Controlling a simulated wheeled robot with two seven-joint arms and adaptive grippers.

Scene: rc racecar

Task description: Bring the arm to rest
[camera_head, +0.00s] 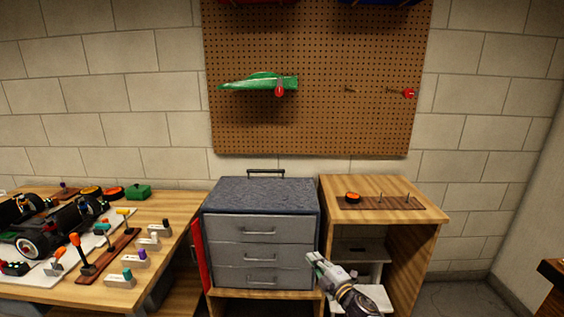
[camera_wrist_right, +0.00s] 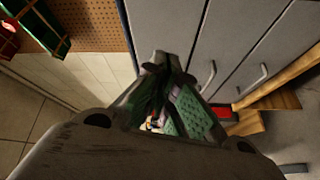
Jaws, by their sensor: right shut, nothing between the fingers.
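My right gripper (camera_head: 316,260) is in front of the lower right of the grey drawer cabinet (camera_head: 261,231) in the head view. Its fingers are shut and hold nothing. In the right wrist view the closed fingers (camera_wrist_right: 172,90) point toward the cabinet's drawer fronts (camera_wrist_right: 235,45). All the drawers look shut. I cannot tell the exact gap between gripper and cabinet. My left gripper is in neither view.
A workbench (camera_head: 180,208) at left carries an RC car (camera_head: 62,222) and several tools. A wooden cabinet (camera_head: 385,185) with an open front stands at right. A green car body (camera_head: 258,83) hangs on the pegboard (camera_head: 320,130). Bare floor (camera_head: 470,300) shows at lower right.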

